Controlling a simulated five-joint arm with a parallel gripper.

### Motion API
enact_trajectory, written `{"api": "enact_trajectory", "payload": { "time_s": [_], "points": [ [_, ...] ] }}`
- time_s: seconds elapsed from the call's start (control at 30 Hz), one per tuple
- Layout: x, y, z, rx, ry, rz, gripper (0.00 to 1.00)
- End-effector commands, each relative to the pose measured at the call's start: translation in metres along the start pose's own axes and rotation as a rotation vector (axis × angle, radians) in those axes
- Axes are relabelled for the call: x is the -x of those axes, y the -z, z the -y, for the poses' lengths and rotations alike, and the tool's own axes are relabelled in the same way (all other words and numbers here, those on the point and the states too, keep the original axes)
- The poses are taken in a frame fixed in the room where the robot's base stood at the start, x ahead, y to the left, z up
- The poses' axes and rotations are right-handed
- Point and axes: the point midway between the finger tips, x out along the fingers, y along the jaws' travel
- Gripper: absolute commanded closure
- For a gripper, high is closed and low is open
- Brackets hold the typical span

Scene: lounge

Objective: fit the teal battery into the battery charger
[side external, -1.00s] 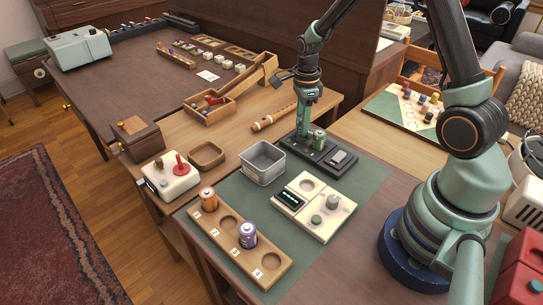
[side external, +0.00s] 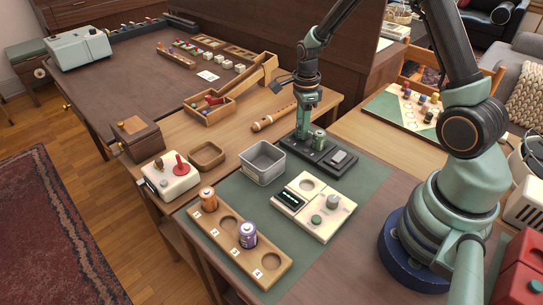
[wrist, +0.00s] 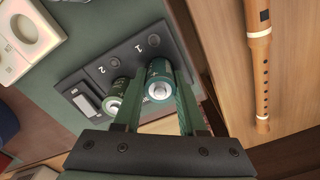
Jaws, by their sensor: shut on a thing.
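The battery charger (side external: 313,164) is a dark flat block on the green mat; the wrist view shows its bays marked 1 and 2 (wrist: 84,84). My gripper (side external: 302,132) points down over the charger's far left end. It is shut on the teal battery (wrist: 159,82), which stands upright between the fingers at bay 1. I cannot tell whether its lower end is fully seated, as the fingers and its own body hide it. A second green battery (side external: 318,139) stands upright at bay 2, close beside my finger; it also shows in the wrist view (wrist: 114,97).
A grey metal bin (side external: 263,164) stands left of the charger, and a cream device (side external: 303,228) is in front. A wooden battery rack (side external: 228,226) holds an orange and a purple battery. A wooden flute (side external: 274,117) lies behind the charger.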

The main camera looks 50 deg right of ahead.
Motion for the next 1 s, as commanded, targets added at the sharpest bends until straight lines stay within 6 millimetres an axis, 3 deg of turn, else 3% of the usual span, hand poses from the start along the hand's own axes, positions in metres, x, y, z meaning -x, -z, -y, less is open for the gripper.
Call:
{"api": "enact_trajectory", "payload": {
  "time_s": [0.2,0.23,0.3,0.8,1.0],
  "points": [
    [-0.005,0.000,0.000,0.000,0.001,0.000,1.00],
    [-0.005,0.000,0.000,0.000,0.001,0.000,0.48],
    [-0.004,0.000,0.000,0.000,0.001,0.000,0.25],
    [-0.004,0.000,0.000,0.000,0.000,0.000,0.25],
    [0.007,0.000,0.001,0.000,0.002,0.001,0.25]
  ]
}}
